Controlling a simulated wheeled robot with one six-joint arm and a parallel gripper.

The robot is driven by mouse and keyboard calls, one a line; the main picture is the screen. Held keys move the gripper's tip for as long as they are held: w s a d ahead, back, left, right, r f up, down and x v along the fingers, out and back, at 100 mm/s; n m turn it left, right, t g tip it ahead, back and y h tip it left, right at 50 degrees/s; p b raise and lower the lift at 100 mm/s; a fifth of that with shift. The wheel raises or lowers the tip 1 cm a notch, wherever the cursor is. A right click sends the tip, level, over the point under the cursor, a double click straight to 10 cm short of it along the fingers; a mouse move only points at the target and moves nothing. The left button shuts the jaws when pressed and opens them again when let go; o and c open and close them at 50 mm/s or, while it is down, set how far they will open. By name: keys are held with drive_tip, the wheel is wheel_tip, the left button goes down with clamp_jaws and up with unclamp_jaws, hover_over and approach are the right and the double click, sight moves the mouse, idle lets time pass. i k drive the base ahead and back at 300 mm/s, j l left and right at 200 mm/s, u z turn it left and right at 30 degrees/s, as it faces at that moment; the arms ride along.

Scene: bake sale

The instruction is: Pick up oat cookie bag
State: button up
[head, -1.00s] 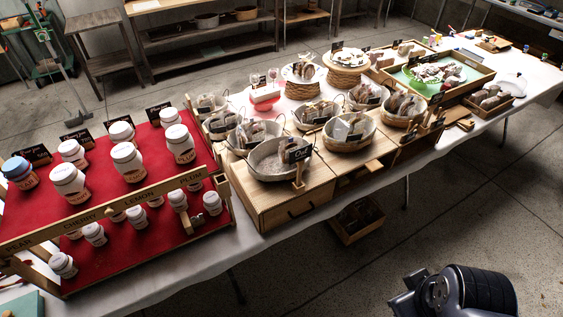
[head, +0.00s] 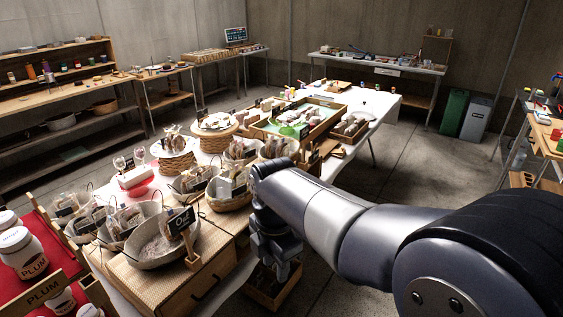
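The basket with the "Oat" sign (head: 180,222) is a round woven basket (head: 150,262) on a wooden box at the front of the table. Something like a bag shows partly behind the sign, but I cannot make it out clearly. The rest of the basket's inside looks mostly bare. My arm reaches in from the right, and its end bends down beside the table's front edge, right of the oat basket and apart from it. My gripper (head: 279,262) is dark and small there, and its fingers cannot be told apart.
Other baskets of bagged goods (head: 230,190) stand close behind and beside the oat basket. Jars (head: 20,253) stand on a red stepped display at the left. A wooden crate (head: 262,298) is low under the table edge. Open floor lies to the right of the table.

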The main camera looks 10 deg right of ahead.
sight(283, 149)
drive_tip(key=i+l+u, duration=0.25)
drive_tip(key=i+l, duration=0.5)
drive_tip(key=i, duration=0.45)
drive_tip(key=i+l+u, duration=0.25)
drive_tip(key=i+l, duration=0.75)
drive_tip(key=i, duration=0.1)
